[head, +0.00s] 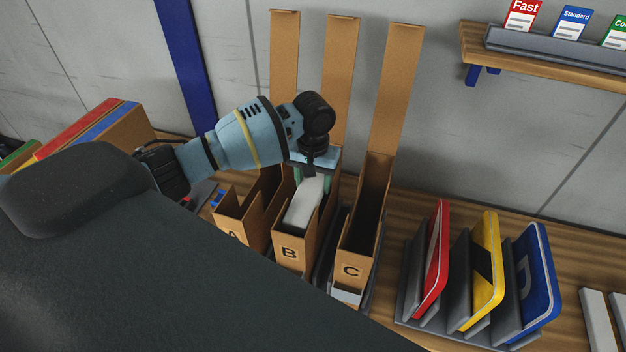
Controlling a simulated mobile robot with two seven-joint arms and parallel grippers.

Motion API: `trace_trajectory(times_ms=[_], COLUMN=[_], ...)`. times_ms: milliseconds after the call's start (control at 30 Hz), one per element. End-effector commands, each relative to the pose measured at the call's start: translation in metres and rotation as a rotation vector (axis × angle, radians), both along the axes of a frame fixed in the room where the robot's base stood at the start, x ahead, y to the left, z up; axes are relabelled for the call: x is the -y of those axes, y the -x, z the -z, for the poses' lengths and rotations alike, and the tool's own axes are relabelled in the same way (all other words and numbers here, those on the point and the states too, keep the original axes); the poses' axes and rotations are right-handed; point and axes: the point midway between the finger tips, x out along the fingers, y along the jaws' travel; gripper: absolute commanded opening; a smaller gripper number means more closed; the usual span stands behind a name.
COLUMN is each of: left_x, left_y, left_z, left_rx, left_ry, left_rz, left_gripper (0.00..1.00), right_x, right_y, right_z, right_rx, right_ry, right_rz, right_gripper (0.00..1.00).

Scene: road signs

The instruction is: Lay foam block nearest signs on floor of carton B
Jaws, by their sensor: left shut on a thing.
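My left gripper (312,176) points down over carton B (289,254), shut on a white foam block (302,205). The block is tilted inside carton B's open top, between its walls. Its lower end and the carton's floor are hidden by the front wall, so I cannot tell whether it touches the floor. The signs, red (436,262), yellow (487,262) and blue (538,275), stand in a grey rack to the right. My right gripper is not in view.
Carton A (232,228) stands left of carton B and carton C (352,265) right of it, with tall flaps raised behind. More white foam blocks (597,322) lie at the right edge. A wall shelf (560,66) holds cards. Coloured boxes (120,133) stand at left.

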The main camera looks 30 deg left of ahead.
Motion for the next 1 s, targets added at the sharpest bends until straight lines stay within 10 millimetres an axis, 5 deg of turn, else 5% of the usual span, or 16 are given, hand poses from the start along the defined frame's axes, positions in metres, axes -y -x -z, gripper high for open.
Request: trace_trajectory(times_ms=[1000], left_x=[0.0], left_y=[0.0], left_z=[0.011], left_rx=[0.0], left_ry=[0.0], left_rz=[0.0], left_gripper=[0.32], right_x=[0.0], right_y=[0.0], right_z=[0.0], right_rx=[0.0], right_ry=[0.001], right_rz=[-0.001], right_gripper=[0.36])
